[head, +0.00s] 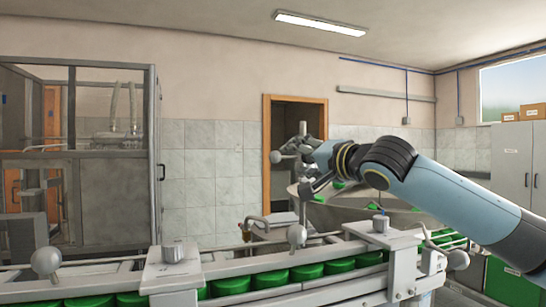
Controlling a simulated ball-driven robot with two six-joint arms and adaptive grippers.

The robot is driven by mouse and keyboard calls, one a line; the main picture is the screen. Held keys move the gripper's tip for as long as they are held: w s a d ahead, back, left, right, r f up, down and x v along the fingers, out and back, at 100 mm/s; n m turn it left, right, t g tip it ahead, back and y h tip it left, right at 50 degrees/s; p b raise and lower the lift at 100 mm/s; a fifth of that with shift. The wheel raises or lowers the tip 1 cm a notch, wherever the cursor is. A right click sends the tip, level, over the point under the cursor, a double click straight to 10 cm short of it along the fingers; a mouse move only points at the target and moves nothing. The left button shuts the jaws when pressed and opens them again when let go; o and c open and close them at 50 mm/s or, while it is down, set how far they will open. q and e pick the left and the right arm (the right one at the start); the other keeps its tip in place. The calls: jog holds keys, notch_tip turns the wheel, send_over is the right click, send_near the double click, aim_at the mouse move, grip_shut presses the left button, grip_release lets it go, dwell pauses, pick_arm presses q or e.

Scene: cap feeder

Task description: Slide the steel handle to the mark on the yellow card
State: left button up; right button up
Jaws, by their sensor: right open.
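My right gripper (309,168) is in the middle of the head view, at the end of my blue and black arm that comes in from the right. It is open, in front of the doorway and above the conveyor, and I see nothing held in it. Two blocks on the conveyor rail carry short steel knobs, a left one (173,251) and a right one (380,223). I cannot tell whether either is the steel handle. The gripper is apart from both, above and between them. I cannot make out a yellow card or its mark. My left gripper is out of view.
A conveyor (330,292) with green caps (305,272) runs across the front. Grey ball knobs (297,236) stick up along it. A round feeder bowl (350,208) with green caps is behind my arm. A framed glass enclosure (110,190) stands at the left, a grey cabinet (512,170) at the right.

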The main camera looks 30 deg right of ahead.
aim_at(279, 157)
jog(key=w, duration=0.1)
jog(key=w+p, duration=0.1)
jog(key=w, duration=0.1)
jog(key=w+p, duration=0.1)
jog(key=shift+w+a+r, duration=0.1)
jog(key=shift+w+r, duration=0.05)
jog(key=shift+r, duration=0.2)
jog(key=w+p, duration=0.1)
jog(key=w, duration=0.3)
jog(key=shift+w+f, duration=0.2)
jog(key=shift+w+p, duration=0.3)
jog(key=shift+w, duration=0.1)
jog(key=shift+w+f, duration=0.1)
jog(key=shift+c, duration=0.9)
jog(key=c, duration=0.9)
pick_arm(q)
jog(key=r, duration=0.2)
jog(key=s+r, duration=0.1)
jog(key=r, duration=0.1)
pick_arm(e)
grip_shut()
